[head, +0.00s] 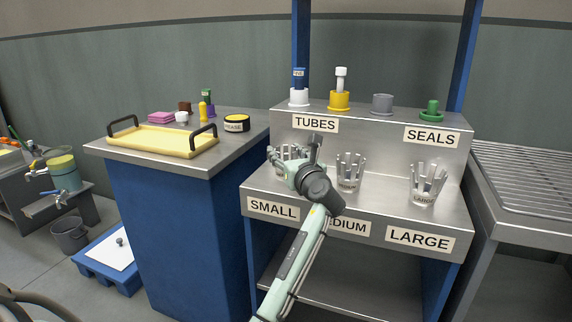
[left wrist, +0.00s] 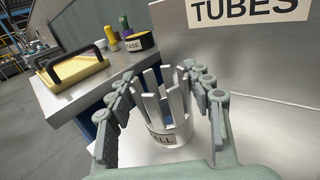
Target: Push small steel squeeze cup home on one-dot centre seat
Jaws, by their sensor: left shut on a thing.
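The small steel squeeze cup (head: 289,152) stands upright on the lower step of the steel rack, above the SMALL label. It also shows in the left wrist view (left wrist: 168,125), with upright prongs and a label band ending in "ALL". My left gripper (head: 293,147) is shut on it, with one finger on each side of the prongs; both fingers show in the left wrist view (left wrist: 158,78). The cup's base looks to be at the step's surface. The one-dot centre seat is not in view. My right gripper is not in view.
A medium cup (head: 350,170) and a large cup (head: 427,184) stand to the right on the same step. Tubes and seals, including a yellow one (head: 339,99), line the upper step. A yellow tray (head: 162,139) lies on the left counter. A ribbed steel drainboard (head: 530,185) is at right.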

